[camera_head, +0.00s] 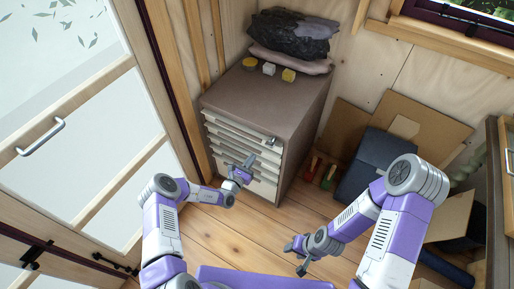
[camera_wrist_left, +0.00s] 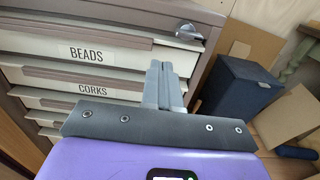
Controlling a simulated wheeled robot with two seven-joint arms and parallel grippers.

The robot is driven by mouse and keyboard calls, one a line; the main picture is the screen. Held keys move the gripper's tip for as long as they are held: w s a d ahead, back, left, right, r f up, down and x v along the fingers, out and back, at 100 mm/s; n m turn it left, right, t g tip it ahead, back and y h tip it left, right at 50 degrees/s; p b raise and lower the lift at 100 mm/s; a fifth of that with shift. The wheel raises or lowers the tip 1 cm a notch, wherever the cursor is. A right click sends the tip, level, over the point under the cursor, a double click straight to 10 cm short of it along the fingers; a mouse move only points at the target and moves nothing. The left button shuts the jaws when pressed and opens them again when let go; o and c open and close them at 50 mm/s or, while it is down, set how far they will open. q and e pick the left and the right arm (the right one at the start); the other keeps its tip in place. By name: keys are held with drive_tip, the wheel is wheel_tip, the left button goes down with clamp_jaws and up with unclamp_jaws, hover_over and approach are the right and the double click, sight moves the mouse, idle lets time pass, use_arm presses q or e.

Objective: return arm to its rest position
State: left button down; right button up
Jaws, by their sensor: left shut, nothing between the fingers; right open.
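My left gripper (camera_head: 246,164) is shut and empty in front of the drawer cabinet (camera_head: 265,105) in the head view. In the left wrist view its fingers (camera_wrist_left: 165,72) are together, with the drawer fronts behind them. The drawers labelled BEADS (camera_wrist_left: 92,53) and CORKS (camera_wrist_left: 92,89) show there. My right gripper (camera_head: 297,254) is open and empty, low over the wooden floor to the right of the left one. Both arms are bent at the elbow. Whether the left fingertips touch the cabinet cannot be told.
Small yellow and white blocks (camera_head: 269,69) and a dark bundle (camera_head: 293,35) lie on the cabinet. A dark blue box (camera_head: 372,160) and cardboard (camera_head: 420,125) stand at right. A white door (camera_head: 75,120) is at left. Bare floor (camera_head: 225,235) lies between the arms.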

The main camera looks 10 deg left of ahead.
use_arm(q)
drive_tip(key=v, duration=0.5)
drive_tip(key=shift+s+a+f+p, duration=0.1)
drive_tip(key=shift+p, duration=0.3)
drive_tip(key=s+d+m+g+h, duration=0.7)
drive_tip(key=s+d+m+g, duration=0.2)
drive_tip(key=s+d, duration=0.25)
drive_tip(key=s+d+f+m+g+y, duration=0.1)
drive_tip(key=s+f+m+g+y, duration=0.1)
drive_tip(key=s+m+g, duration=0.9)
drive_tip(key=s+a+r+m+t+y, duration=0.2)
drive_tip(key=s+a+m+t+y, duration=0.2)
drive_tip(key=s+a+m+y, duration=0.3)
drive_tip(key=shift+s+a+m+y, duration=0.25)
drive_tip(key=shift+a+m+y, duration=0.15)
drive_tip(key=shift+a+m, duration=0.6)
